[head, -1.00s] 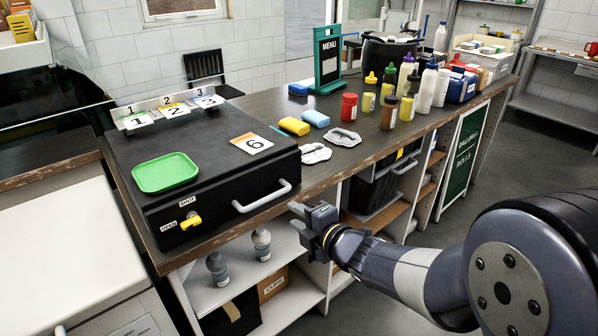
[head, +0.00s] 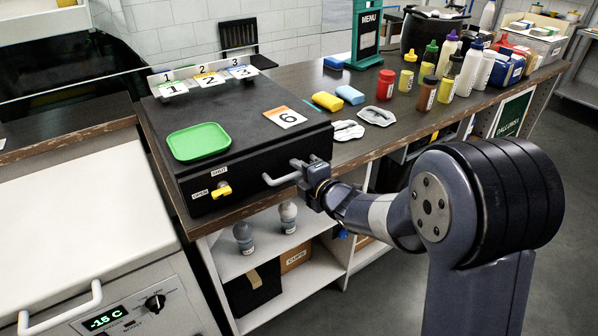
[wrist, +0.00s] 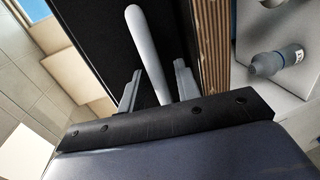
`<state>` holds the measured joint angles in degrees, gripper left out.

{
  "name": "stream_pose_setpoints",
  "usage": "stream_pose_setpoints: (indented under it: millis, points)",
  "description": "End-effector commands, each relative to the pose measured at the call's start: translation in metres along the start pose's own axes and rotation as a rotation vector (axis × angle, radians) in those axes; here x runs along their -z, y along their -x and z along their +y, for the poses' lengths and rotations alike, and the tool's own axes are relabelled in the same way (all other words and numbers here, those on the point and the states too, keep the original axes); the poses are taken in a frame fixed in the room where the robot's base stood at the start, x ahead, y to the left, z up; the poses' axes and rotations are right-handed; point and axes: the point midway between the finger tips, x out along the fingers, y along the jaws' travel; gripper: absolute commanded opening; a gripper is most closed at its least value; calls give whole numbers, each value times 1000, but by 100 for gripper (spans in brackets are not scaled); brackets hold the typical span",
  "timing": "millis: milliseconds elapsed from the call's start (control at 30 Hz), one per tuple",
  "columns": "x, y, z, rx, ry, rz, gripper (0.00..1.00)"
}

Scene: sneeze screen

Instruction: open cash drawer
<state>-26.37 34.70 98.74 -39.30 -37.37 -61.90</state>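The cash drawer (head: 255,102) is a black box on the wooden counter, and its front looks closed. A grey bar handle (head: 279,180) is on the right part of its front. A yellow knob (head: 221,190) is on the left part, between OPEN and SHUT labels, its lever pointing toward OPEN. My gripper (head: 297,170) is at the handle's right end. In the wrist view, the handle (wrist: 137,35) runs between the two separated fingers of my gripper (wrist: 158,75), with gaps on both sides. The handle's lower end is hidden behind my wrist.
A green tray (head: 199,142), a number 6 card (head: 286,117) and a numbered card rack (head: 203,80) sit on the box. Sponges, bottles and a menu stand occupy the counter (head: 345,152). Shelves with grey bottles (head: 243,238) lie below. A white appliance (head: 75,225) stands at left.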

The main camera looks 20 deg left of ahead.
Motion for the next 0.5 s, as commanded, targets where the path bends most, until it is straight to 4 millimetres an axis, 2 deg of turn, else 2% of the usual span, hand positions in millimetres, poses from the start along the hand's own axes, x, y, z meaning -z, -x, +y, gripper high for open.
stream_pose_setpoints:
  millis: [267,500]
  points:
    - [0,-1,0,0,0,0,32]
    - [0,-1,0,0,-1,0,13]
